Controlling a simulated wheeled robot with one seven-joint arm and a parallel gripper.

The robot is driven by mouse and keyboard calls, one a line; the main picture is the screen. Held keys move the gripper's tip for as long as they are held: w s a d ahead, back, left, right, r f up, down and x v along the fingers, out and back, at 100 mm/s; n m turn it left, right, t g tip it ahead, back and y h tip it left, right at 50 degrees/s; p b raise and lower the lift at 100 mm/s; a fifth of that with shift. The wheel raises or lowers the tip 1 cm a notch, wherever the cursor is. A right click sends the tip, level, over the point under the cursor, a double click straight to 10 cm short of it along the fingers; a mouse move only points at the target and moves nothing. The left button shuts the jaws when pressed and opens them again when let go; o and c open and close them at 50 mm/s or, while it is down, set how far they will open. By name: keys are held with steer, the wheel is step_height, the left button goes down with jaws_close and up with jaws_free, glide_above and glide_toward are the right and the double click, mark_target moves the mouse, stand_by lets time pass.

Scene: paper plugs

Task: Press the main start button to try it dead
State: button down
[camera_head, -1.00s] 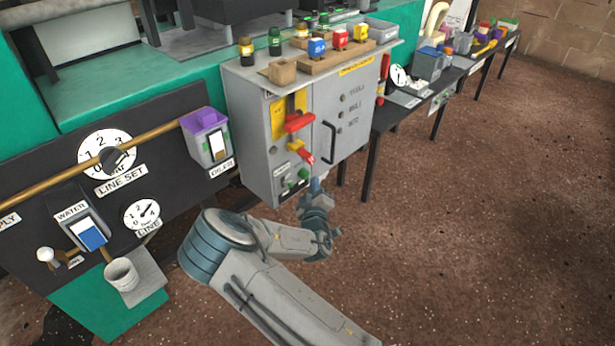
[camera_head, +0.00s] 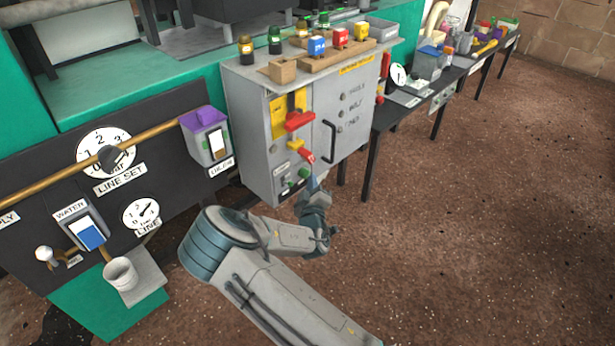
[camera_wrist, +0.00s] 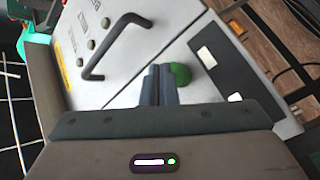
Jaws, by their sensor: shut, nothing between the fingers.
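The grey control cabinet (camera_head: 345,105) stands at the middle of the head view, with a red switch handle (camera_head: 299,121) and a red tag (camera_head: 308,157) on its front. A green button (camera_head: 304,172) sits low on that front, close to my gripper (camera_head: 315,184). In the wrist view my gripper (camera_wrist: 161,84) is shut and empty, fingers pointing at the cabinet face. A round green button (camera_wrist: 180,75) shows just right of the fingertips, partly hidden by them. I cannot tell whether they touch it. Its label is not readable here.
A black door handle (camera_head: 329,142) juts from the cabinet; it also shows in the wrist view (camera_wrist: 108,45). Bottles and coloured blocks stand on the cabinet's top shelf (camera_head: 265,72). A dark bench (camera_head: 400,115) stands at right. The brown floor (camera_head: 480,220) is open.

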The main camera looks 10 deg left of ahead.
steer(key=shift+w+a, duration=0.3)
steer(key=shift+a, duration=0.1)
stand_by(1.0)
steer(key=shift+d, duration=0.15)
steer(key=shift+s+d, duration=0.55)
steer(key=shift+d, duration=0.05)
steer(key=s+d, duration=0.1)
steer(key=d, duration=0.1)
steer(key=s+d, duration=0.2)
stand_by(0.5)
stand_by(0.5)
